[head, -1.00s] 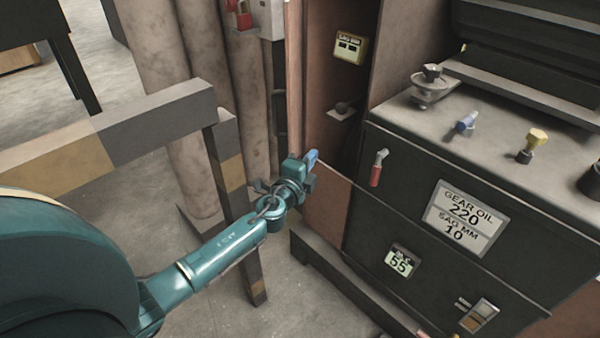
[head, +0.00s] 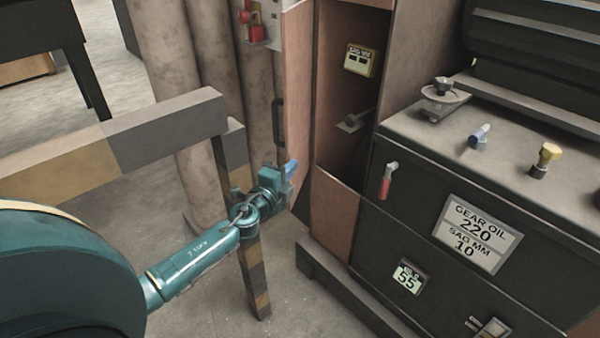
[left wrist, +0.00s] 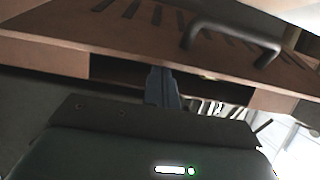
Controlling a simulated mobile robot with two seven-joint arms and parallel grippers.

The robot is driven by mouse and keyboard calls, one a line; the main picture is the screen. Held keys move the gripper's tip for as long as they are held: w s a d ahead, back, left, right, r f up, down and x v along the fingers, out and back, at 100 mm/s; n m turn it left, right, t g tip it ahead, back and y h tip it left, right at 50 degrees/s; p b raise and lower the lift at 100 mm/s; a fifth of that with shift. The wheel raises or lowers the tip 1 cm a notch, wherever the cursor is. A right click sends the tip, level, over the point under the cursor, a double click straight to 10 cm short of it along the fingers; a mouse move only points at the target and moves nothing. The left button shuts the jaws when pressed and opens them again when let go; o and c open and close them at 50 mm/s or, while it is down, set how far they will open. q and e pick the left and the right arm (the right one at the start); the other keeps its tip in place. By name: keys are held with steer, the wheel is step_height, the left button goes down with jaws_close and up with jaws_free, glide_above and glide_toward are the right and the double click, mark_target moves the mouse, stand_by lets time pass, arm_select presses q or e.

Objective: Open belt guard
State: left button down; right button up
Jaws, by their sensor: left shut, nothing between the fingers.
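The belt guard (head: 298,100) is a copper-brown panel that stands swung out at the left side of the cabinet opening. Its dark handle (head: 278,122) is on the left face. In the left wrist view the guard (left wrist: 130,45) shows slots and its bar handle (left wrist: 232,32) above the fingers. My left gripper (head: 291,170) is shut and empty, close to the guard's lower part and below the handle; whether it touches the guard cannot be told. Its fingers also show in the left wrist view (left wrist: 161,84). My right gripper is out of view.
The open compartment (head: 345,115) shows a yellow gauge (head: 361,59) inside. The dark machine (head: 420,220) with labels and knobs stands to the right. A striped guard rail (head: 110,150) is at left, its post just beside my left gripper. Thick pipes (head: 165,70) stand behind.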

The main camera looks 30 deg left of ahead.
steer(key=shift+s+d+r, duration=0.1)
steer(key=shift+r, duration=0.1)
